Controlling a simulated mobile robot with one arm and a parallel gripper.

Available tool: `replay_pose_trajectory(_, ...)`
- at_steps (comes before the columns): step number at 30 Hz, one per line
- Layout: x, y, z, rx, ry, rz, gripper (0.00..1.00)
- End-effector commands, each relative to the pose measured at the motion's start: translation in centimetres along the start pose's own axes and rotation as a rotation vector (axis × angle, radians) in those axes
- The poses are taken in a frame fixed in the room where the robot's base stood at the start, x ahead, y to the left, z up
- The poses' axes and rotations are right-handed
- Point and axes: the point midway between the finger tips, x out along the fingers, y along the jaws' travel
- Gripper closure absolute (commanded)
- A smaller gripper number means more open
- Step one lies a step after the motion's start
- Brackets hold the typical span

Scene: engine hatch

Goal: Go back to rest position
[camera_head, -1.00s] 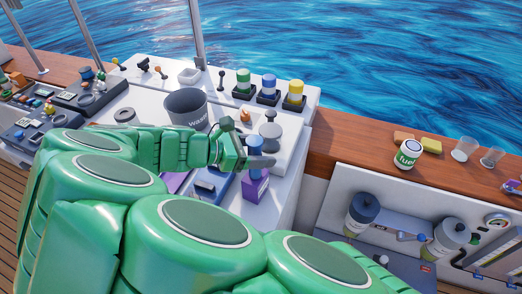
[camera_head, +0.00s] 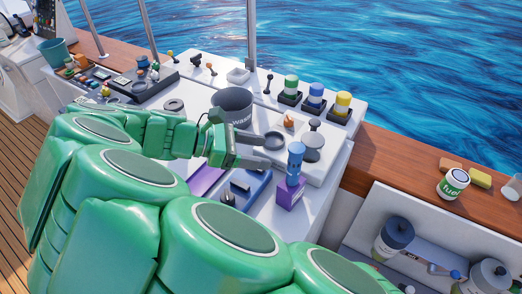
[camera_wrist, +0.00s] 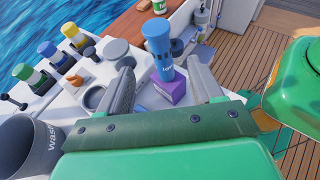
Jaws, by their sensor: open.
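My gripper (camera_head: 262,151) is at the end of my green arm, over the white console, with its grey fingers pointing right in the head view. In the wrist view my gripper (camera_wrist: 163,88) has its two fingers spread wide apart. A blue bottle-like object (camera_wrist: 158,50) stands upright on a purple block (camera_wrist: 168,90), seen between and beyond the fingers. In the head view the blue object (camera_head: 295,160) and purple block (camera_head: 290,194) stand just right of the fingertips. The fingers hold nothing. My arm hides part of the console.
A grey waste bin (camera_head: 232,106) stands close behind my gripper. Green (camera_head: 290,88), blue (camera_head: 315,95) and yellow (camera_head: 342,104) capped containers line the console's back. A fuel can (camera_head: 453,184) sits on the wooden ledge (camera_head: 400,150). Wooden deck (camera_head: 20,160) is open at left.

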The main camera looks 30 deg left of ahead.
Motion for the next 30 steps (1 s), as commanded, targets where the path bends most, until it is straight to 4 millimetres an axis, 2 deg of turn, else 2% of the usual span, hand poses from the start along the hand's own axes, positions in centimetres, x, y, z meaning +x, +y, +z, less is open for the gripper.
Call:
replay_pose_trajectory(13, 0.1, 0.0, 0.0, 0.001, 0.0, -0.001, 0.34)
replay_pose_trajectory(16, 0.5, 0.0, 0.6, 0.02, 0.008, -0.009, 0.34)
replay_pose_trajectory(30, 7.5, -0.3, 9.4, 0.377, 0.141, -0.132, 0.34)
